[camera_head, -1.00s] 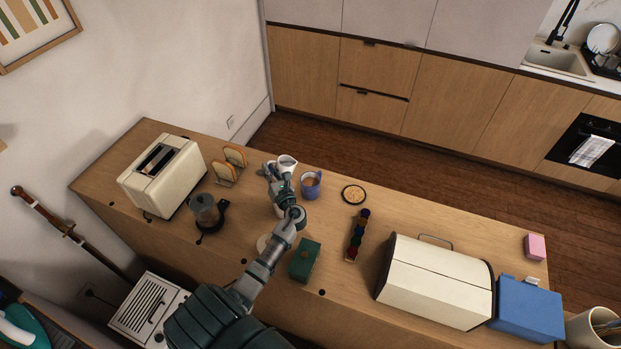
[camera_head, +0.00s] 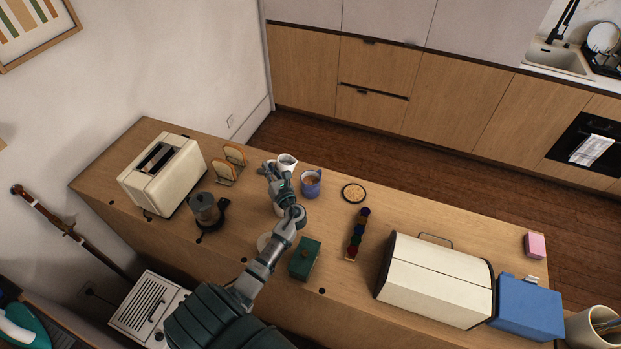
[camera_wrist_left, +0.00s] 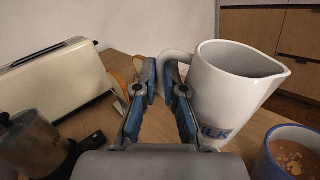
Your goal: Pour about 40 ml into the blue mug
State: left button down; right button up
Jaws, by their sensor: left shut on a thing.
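A white milk jug (camera_head: 287,161) with a pouring lip and blue lettering is held by its handle in my left gripper (camera_head: 268,170). In the left wrist view the fingers (camera_wrist_left: 163,75) close around the handle of the jug (camera_wrist_left: 225,110), whose lip points right, toward the mug. The jug looks slightly tilted; its contents are hidden. The blue mug (camera_head: 311,189) stands on the counter just right of the jug. It also shows in the left wrist view (camera_wrist_left: 268,160), with brown liquid and pale specks inside. No stream shows between them. My right gripper is out of view.
A round coaster (camera_head: 353,193) lies right of the mug.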

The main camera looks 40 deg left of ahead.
pick_arm(q)
jog(key=shift+r, duration=0.1)
dwell(0.7)
jog(key=shift+a+f+n+g+h+p, duration=0.25)
jog(key=shift+f+n, duration=0.3)
jog(key=shift+n, duration=0.2)
jog(key=shift+a+f+n+g+h+p, duration=0.15)
jog(key=shift+f+n+h+p, duration=0.1)
jog(key=shift+f+n, duration=0.4)
jog(key=shift+d+r, duration=0.1)
jog(key=shift+r, duration=0.1)
